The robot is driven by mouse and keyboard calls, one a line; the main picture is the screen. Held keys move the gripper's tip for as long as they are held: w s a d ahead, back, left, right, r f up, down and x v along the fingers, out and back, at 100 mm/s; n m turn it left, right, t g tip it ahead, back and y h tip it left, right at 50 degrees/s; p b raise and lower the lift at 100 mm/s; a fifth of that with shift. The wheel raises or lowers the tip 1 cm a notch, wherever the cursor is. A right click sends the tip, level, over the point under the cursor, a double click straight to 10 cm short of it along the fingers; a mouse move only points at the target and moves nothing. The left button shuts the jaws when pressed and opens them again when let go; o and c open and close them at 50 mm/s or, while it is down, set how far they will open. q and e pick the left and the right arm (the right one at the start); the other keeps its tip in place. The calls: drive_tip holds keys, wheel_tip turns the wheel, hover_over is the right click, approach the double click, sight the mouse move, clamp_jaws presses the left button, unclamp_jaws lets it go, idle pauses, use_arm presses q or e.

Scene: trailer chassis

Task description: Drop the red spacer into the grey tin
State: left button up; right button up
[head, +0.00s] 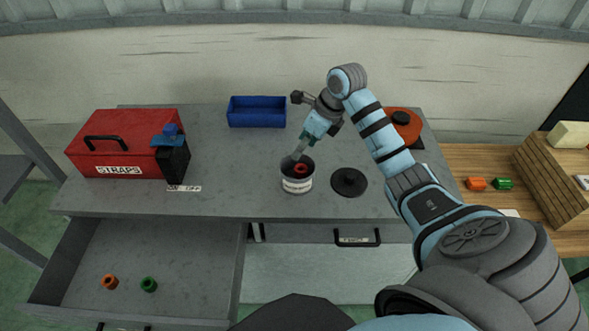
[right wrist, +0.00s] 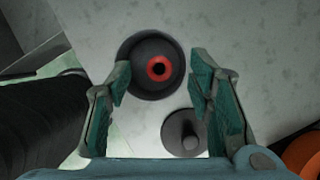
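The grey tin (head: 297,186) stands upright on the grey bench, with a pale label on its front and its mouth open. The red spacer (head: 301,168) shows inside the tin's mouth. In the right wrist view the red spacer (right wrist: 159,69) is a red ring within the tin's dark round opening (right wrist: 137,83); I cannot tell whether it rests on the bottom. My right gripper (head: 297,156) is above the tin. In the right wrist view its fingers (right wrist: 160,90) are spread wide with nothing between them. My left gripper is not in view.
A black lid with a knob (head: 349,182) lies right of the tin. A red STRAPS box (head: 122,150), a blue tray (head: 257,112) and an orange object (head: 403,126) stand around. The open drawer (head: 190,250) holds orange (head: 109,282) and green (head: 149,285) spacers.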

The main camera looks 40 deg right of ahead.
drive_tip(key=shift+s+d+r, duration=0.1)
drive_tip(key=shift+s, duration=0.15)
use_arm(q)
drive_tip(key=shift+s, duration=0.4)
use_arm(e)
drive_tip(key=v, duration=1.2)
drive_tip(key=shift+s, duration=0.15)
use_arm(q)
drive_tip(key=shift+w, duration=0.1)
